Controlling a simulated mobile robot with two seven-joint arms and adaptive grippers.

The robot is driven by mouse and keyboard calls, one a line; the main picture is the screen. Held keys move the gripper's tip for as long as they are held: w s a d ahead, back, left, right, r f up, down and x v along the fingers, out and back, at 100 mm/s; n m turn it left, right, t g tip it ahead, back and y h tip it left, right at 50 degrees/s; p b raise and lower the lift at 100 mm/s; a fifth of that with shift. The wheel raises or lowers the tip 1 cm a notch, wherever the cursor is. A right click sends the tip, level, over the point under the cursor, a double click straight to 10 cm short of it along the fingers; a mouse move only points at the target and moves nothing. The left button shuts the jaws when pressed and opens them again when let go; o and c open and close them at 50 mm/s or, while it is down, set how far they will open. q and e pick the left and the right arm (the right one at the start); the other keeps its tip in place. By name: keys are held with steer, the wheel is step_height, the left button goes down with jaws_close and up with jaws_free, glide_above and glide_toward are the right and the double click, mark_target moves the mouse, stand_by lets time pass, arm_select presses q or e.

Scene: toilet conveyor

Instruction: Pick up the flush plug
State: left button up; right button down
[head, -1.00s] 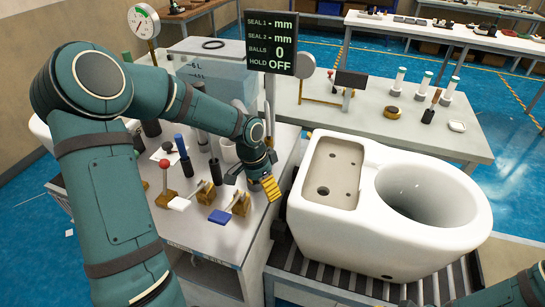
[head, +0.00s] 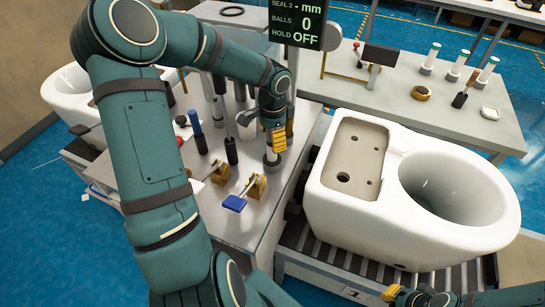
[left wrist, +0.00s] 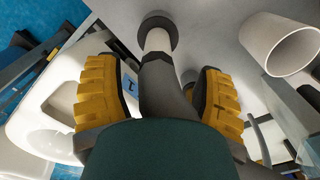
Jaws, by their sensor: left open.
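My left gripper (head: 277,142) points down at the right edge of the near bench, over a short part with a round grey base (head: 272,161). In the left wrist view the yellow fingers stand wide apart. A pale stem with a dark round end (left wrist: 158,38) shows between and beyond them, probably the same upright part; the fingers do not visibly touch it. I cannot tell for certain whether it is the flush plug. My right gripper (head: 392,293) shows only partly at the bottom edge, away from the bench, and its opening is unclear.
A white toilet (head: 345,212) stands on the conveyor to the right. The back table (head: 400,112) holds several white cylinders.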

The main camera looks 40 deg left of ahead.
mark_target(272, 153)
arm_select(q)
steer(key=f, duration=0.3)
steer(key=f+b, duration=0.1)
steer(key=f, duration=0.2)
steer(key=shift+s+d+f, duration=0.1)
steer(key=shift+s+f, duration=0.1)
steer(key=shift+f, duration=0.05)
jaws_close()
